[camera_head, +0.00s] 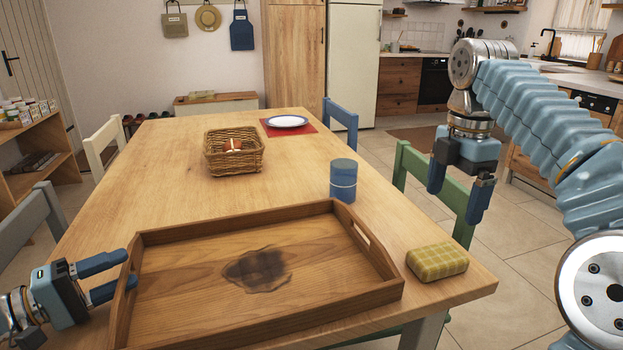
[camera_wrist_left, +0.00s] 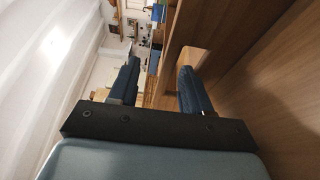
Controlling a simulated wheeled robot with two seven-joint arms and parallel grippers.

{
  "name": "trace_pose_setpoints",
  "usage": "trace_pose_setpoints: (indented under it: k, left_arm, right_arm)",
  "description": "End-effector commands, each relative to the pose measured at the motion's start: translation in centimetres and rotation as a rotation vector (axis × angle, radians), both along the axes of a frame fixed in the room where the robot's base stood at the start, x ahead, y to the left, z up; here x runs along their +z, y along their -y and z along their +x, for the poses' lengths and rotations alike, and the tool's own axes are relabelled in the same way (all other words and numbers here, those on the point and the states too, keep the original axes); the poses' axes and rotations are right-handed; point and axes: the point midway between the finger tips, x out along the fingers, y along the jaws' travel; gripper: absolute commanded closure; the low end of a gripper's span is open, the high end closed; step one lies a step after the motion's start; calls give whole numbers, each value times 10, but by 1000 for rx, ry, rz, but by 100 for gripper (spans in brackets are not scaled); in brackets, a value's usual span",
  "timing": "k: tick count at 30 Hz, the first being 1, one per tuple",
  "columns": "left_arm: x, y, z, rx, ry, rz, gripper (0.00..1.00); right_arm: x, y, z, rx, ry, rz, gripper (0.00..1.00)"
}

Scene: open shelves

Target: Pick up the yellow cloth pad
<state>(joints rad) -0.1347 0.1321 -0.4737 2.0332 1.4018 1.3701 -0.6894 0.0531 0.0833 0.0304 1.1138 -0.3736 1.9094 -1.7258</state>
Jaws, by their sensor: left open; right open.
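The yellow checked cloth pad (camera_head: 437,262) lies on the table's near right corner, just right of the wooden tray. My right gripper (camera_head: 458,203) is open and empty, pointing down above and behind the pad, out past the table's right edge by the green chair. My left gripper (camera_head: 121,274) is open at the tray's left end, far from the pad. Its fingers point at the tray's left wall, and one shows over the rim. In the left wrist view the left gripper's fingers (camera_wrist_left: 155,90) are apart, with wood close beside one finger. I cannot tell whether they touch the tray.
The wooden tray (camera_head: 200,237) with a dark stain fills the near table (camera_head: 165,142). A blue canister (camera_head: 343,180) stands behind its right end. A wicker basket (camera_head: 232,163) and a plate (camera_head: 287,122) on a red mat are farther back. A green chair (camera_head: 423,172) stands at the right edge.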

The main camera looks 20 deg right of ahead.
Motion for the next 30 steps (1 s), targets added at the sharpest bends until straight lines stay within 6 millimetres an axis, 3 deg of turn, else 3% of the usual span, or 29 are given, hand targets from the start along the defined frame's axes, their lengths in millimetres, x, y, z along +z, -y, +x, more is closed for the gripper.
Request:
trace_pose_setpoints:
  k: [1, 16, 25, 30]
  left_arm:
    - [-13, -1, 0, 3, -22, 17, 15]
    - [-13, -1, 0, 3, -22, 17, 15]
    - [-13, -1, 0, 3, -22, 17, 15]
    - [-13, -1, 0, 3, -22, 17, 15]
  right_arm:
    - [-1, 0, 0, 0, 0, 0, 3]
    - [-2, 8, 2, -1, -5, -1, 0]
    - [-52, 7, 1, -1, -7, -1, 0]
    - [-68, 6, 2, 0, -4, -1, 0]
